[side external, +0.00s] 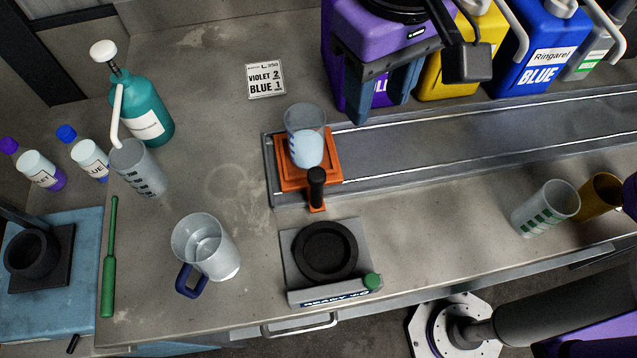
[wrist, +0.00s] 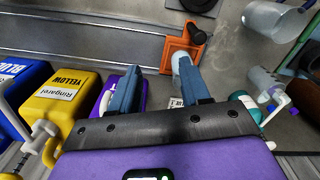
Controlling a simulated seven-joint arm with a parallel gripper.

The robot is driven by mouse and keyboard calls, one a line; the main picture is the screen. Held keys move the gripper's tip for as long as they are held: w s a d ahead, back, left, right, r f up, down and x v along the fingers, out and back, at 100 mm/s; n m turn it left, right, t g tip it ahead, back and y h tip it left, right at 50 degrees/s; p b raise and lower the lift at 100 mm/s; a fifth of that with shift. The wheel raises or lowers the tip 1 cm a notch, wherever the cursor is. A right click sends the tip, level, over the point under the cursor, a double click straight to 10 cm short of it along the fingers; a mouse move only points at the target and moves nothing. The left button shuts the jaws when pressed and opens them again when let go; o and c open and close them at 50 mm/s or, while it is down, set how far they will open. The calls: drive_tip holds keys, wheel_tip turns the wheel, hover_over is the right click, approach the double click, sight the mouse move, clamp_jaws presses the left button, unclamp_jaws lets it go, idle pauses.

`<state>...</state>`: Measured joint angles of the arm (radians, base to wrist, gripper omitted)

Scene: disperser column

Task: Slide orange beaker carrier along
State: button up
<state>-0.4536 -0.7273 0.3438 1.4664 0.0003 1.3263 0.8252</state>
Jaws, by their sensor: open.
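The orange beaker carrier (side external: 287,184) sits at the left end of a grey metal rail track (side external: 450,142). A clear beaker (side external: 305,135) with blue marks and pale contents stands on it. A black-knobbed handle (side external: 316,188) sticks out at its front. My gripper (side external: 380,108) is open and empty, above the back of the track, right of and behind the carrier. In the wrist view the carrier (wrist: 176,52) shows beyond my gripper (wrist: 158,65), near the right fingertip, with the beaker partly hidden by that finger.
Yellow (side external: 464,60) and blue (side external: 540,50) jugs stand behind the track. A stirrer plate (side external: 283,262) and a handled jug (side external: 210,250) stand in front. A green-marked beaker (side external: 545,210) stands front right. The track right of the carrier is clear.

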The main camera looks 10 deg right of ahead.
drive_tip(key=m, duration=0.2)
hover_over(317, 190)
drive_tip(key=w, duration=0.1)
wheel_tip(317, 190, down, 17)
drive_tip(key=shift+f, duration=0.1)
idle(0.4)
drive_tip(key=shift+d, duration=0.1)
clamp_jaws()
